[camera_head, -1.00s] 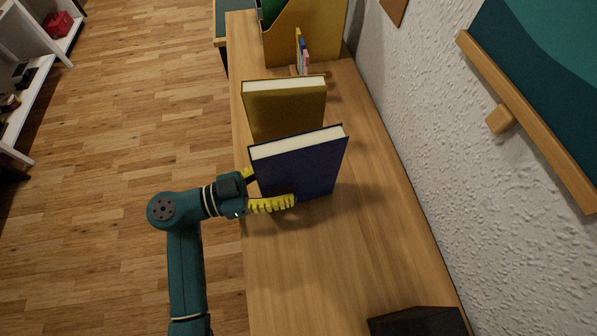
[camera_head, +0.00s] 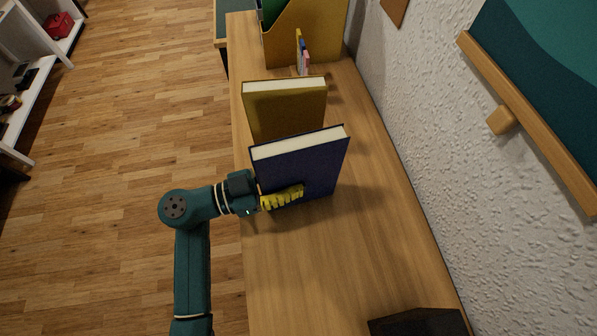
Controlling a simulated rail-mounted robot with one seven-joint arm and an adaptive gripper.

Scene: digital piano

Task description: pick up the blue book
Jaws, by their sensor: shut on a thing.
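The blue book (camera_head: 315,165) stands upright on the wooden surface, its cream page edge facing up. My gripper (camera_head: 281,197) reaches in from the left at the book's left edge. One yellow ribbed finger lies against the book's near face, low down. The other finger is hidden behind the book. The gripper is shut on the blue book. Whether the book's lower edge still touches the surface is hard to tell.
A yellow book (camera_head: 284,108) stands upright just behind the blue one. Farther back are small coloured items (camera_head: 302,53) and a yellow file holder (camera_head: 312,35). A dark box (camera_head: 419,322) is at the front right. The textured wall (camera_head: 440,130) bounds the right side.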

